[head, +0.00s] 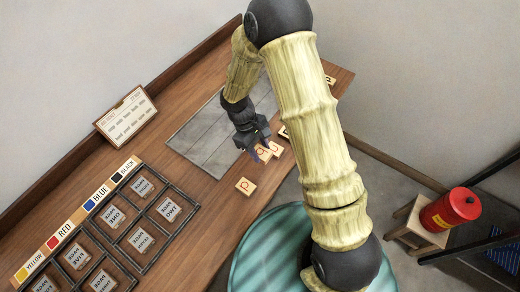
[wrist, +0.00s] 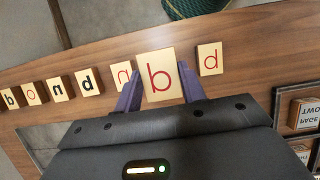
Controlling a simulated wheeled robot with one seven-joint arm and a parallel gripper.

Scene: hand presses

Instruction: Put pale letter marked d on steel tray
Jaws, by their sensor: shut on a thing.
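My gripper (wrist: 158,90) is shut on a pale tile (wrist: 159,76), which reads as a red b in the wrist view. It looks larger than its neighbours there and seems raised off the bench. In the head view my gripper (head: 260,148) is at the right edge of the steel tray (head: 190,143), a flat grey sheet on the bench. A pale tile reading as a red d (wrist: 210,59) lies apart, right of the held tile. In the head view this loose tile (head: 245,186) lies nearer the rack.
Black b, red o and black n tiles sit further left. A divided black rack (head: 123,218) with label blocks stands at front left, a card (head: 126,116) behind. The visible tray surface is bare.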

